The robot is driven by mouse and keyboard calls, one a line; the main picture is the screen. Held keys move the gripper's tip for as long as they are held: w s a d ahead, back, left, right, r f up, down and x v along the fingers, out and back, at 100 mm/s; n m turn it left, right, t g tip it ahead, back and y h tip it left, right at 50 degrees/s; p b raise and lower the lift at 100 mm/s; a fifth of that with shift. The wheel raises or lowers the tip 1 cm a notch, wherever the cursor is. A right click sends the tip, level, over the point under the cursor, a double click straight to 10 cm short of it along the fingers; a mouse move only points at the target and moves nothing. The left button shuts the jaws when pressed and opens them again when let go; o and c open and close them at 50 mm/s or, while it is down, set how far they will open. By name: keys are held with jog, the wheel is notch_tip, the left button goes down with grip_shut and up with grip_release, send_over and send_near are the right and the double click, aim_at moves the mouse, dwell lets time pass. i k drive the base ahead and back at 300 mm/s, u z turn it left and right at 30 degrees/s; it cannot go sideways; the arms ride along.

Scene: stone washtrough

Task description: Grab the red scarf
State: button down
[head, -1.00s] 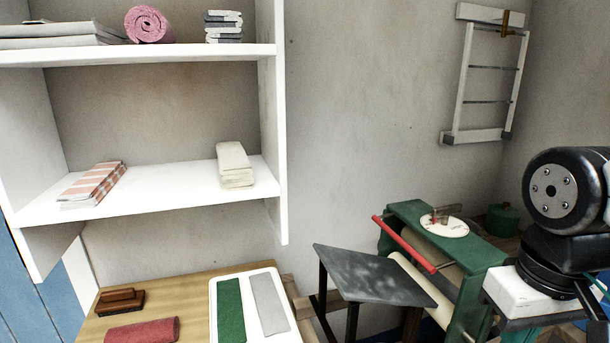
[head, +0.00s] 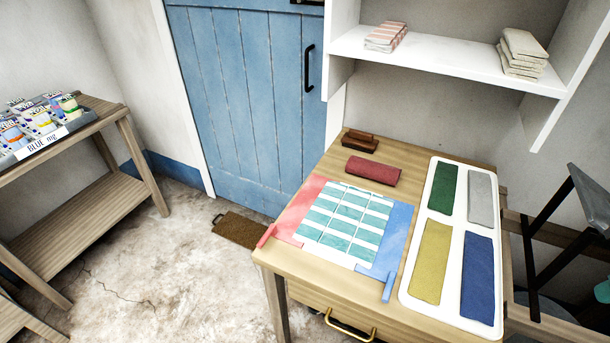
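A folded dark red cloth, which looks like the red scarf (head: 373,170), lies on the wooden table near its back edge. It is left of the white tray (head: 406,284), apart from it, and just in front of a small brown wooden block or brush (head: 360,141). The tray holds a green cloth (head: 443,188), a grey cloth (head: 481,198), a yellow cloth (head: 430,262) and a blue cloth (head: 477,280). My gripper is not in view.
A teal-and-white striped piece (head: 345,222) with red and blue sides lies on the table (head: 272,258). A blue door (head: 240,90) and wall shelves (head: 440,62) stand behind. A wooden stand (head: 85,180) with packets is at left.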

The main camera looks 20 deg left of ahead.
aim_at(385, 173)
jog(key=z, duration=0.6)
jog(key=k, duration=0.95)
jog(key=u, duration=0.65)
jog(key=i, duration=1)
jog(key=u, duration=0.05)
